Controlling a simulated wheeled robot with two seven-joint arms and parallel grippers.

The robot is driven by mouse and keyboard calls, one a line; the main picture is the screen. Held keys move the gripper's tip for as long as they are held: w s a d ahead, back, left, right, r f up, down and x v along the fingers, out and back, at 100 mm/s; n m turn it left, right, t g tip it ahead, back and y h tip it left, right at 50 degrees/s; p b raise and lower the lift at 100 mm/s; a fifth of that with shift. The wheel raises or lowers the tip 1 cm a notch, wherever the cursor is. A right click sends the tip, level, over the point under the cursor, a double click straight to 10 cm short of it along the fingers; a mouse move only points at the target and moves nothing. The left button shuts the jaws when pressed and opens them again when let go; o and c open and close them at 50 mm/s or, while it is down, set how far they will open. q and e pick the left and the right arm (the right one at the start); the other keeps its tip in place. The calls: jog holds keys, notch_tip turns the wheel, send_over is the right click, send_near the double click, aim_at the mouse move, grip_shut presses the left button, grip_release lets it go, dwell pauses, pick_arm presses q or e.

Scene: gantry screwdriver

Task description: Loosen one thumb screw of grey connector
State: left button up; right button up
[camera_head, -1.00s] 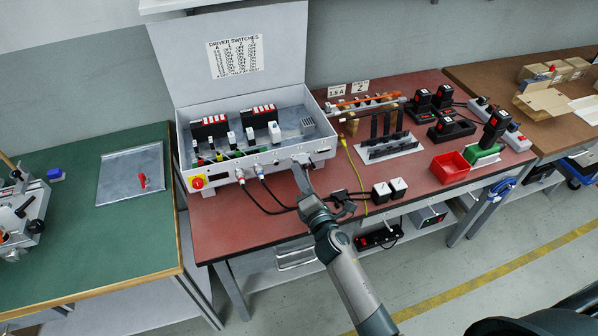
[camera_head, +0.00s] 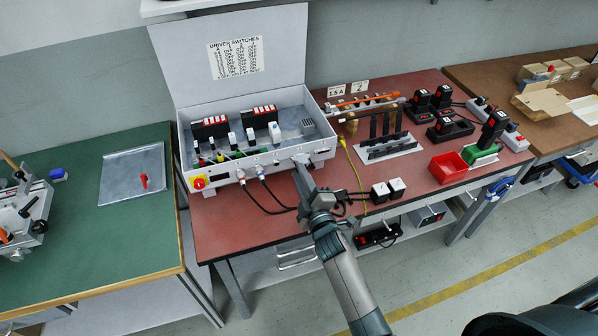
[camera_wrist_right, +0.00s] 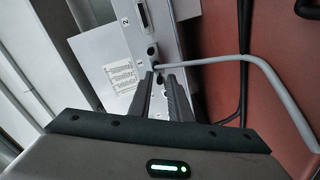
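My right gripper (camera_head: 297,167) points at the front panel of the white control box (camera_head: 222,172), near its right end. In the right wrist view its two fingertips (camera_wrist_right: 159,76) stand on either side of a small dark thumb screw with a narrow gap between them. I cannot tell whether they press on it. The grey connector (camera_wrist_right: 155,63) sits at the panel just beyond the fingertips, largely hidden, with its grey cable (camera_wrist_right: 205,60) leading off right. A second dark screw head (camera_wrist_right: 151,50) shows above it. My left gripper is not in view.
An open socket (camera_wrist_right: 142,14) marked 2 is farther along the panel. Two plugged cables (camera_head: 261,173) hang left of my arm.

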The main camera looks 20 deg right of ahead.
jog(key=m+p, duration=0.2)
jog(key=m, duration=0.7)
jog(key=m+p, duration=0.1)
jog(key=m, duration=0.9)
